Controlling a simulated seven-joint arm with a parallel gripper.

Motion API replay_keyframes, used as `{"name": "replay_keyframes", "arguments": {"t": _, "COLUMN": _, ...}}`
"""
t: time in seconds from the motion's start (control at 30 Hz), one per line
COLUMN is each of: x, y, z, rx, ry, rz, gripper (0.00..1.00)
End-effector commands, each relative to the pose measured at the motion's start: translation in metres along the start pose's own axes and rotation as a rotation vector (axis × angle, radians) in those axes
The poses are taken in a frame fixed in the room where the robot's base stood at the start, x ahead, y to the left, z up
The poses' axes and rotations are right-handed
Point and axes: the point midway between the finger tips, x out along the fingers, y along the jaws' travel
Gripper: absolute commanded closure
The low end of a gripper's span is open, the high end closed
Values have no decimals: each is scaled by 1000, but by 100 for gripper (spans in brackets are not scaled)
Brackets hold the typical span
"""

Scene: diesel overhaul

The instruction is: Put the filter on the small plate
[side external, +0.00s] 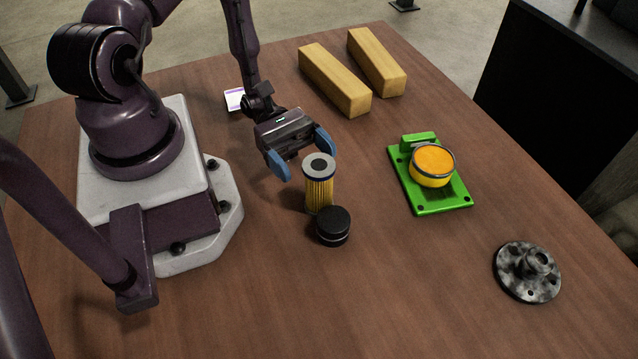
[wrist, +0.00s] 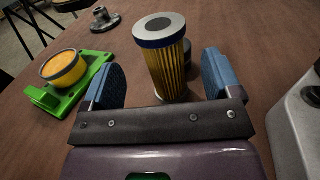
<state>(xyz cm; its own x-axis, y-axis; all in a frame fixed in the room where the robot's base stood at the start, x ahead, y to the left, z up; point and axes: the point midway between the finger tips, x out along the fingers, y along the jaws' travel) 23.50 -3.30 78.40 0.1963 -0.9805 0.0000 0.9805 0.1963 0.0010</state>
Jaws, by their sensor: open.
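The filter (side external: 319,190) is a yellow pleated cylinder with a grey top and a dark blue band, standing upright on the table. It also shows in the wrist view (wrist: 165,68), between and beyond the fingers. My gripper (side external: 304,158) is open, its blue fingers spread just behind the filter's top in the side view; whether they touch it I cannot tell. The green plate (side external: 440,200), with a raised block at one end, lies to the right and carries a round yellow-orange container (side external: 432,166). The plate also shows at left in the wrist view (wrist: 92,66).
A black round cap (side external: 333,226) stands close in front of the filter. A mottled metal flange (side external: 527,272) lies at the right. Two wooden blocks (side external: 334,80) (side external: 377,62) lie at the back. The wooden table is clear between the filter and the green plate.

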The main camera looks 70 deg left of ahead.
Motion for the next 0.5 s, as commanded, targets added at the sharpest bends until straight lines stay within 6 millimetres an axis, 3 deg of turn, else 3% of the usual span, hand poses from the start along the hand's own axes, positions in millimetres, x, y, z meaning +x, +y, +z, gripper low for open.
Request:
{"name": "replay_keyframes", "arguments": {"t": 0.23, "x": 37, "y": -4, "z": 3, "rx": -3, "ry": -3, "rz": -3, "gripper": 16}}
{"name": "replay_keyframes", "arguments": {"t": 0.5, "x": 46, "y": -3, "z": 2, "rx": -1, "ry": 0, "rz": -1, "gripper": 16}}
